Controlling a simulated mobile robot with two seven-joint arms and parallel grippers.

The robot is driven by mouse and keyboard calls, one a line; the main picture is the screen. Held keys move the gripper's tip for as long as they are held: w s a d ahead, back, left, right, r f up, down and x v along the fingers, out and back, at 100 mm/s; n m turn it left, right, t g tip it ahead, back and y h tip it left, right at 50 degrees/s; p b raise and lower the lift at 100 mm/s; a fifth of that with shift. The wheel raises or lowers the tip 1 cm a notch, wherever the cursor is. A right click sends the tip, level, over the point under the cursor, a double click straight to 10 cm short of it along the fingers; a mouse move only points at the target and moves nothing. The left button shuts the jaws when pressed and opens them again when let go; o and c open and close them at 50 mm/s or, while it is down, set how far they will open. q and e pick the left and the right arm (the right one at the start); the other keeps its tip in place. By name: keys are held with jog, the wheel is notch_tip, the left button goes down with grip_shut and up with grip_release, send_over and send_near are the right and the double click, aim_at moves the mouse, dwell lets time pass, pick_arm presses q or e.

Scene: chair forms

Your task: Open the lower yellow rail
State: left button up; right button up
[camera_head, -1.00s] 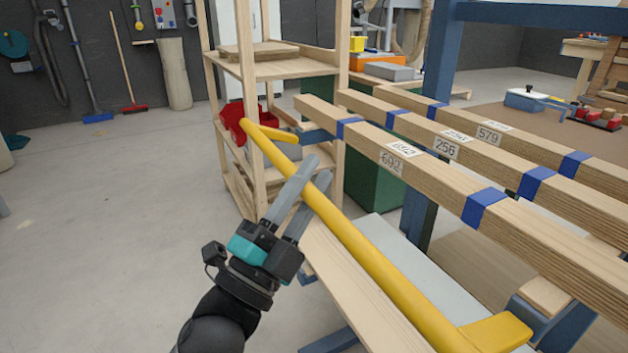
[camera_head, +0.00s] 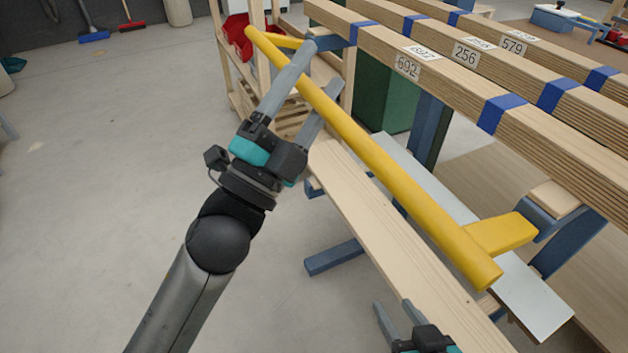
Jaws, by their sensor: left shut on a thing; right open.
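The long yellow rail (camera_head: 385,165) runs diagonally from the upper left to the lower right, below and in front of the wooden beams. A short yellow arm at each end reaches toward the blue frame. My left gripper (camera_head: 318,70) is shut on the yellow rail near its far end, with one finger on each side. My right gripper (camera_head: 400,312) is open and empty at the bottom edge, below the rail's near end; its arm is mostly out of view.
Wooden beams (camera_head: 465,85) with blue bands and number labels lie above and right of the rail. A wooden plank (camera_head: 375,230) and a pale board (camera_head: 535,300) lie below it. A wooden shelf holds a red bin (camera_head: 237,38).

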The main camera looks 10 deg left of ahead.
pick_arm(q)
jog(key=shift+s+d+f+b, duration=0.1)
jog(key=shift+s+f+b, duration=0.4)
jog(key=shift+f+b, duration=0.3)
jog(key=s+d+f, duration=0.1)
jog(key=s+f, duration=0.5)
jog(key=f, duration=0.7)
jog(key=shift+s+f, duration=0.15)
jog(key=shift+f, duration=0.15)
dwell(0.4)
dwell(0.4)
jog(key=p+v, duration=0.2)
jog(key=v, duration=1.3)
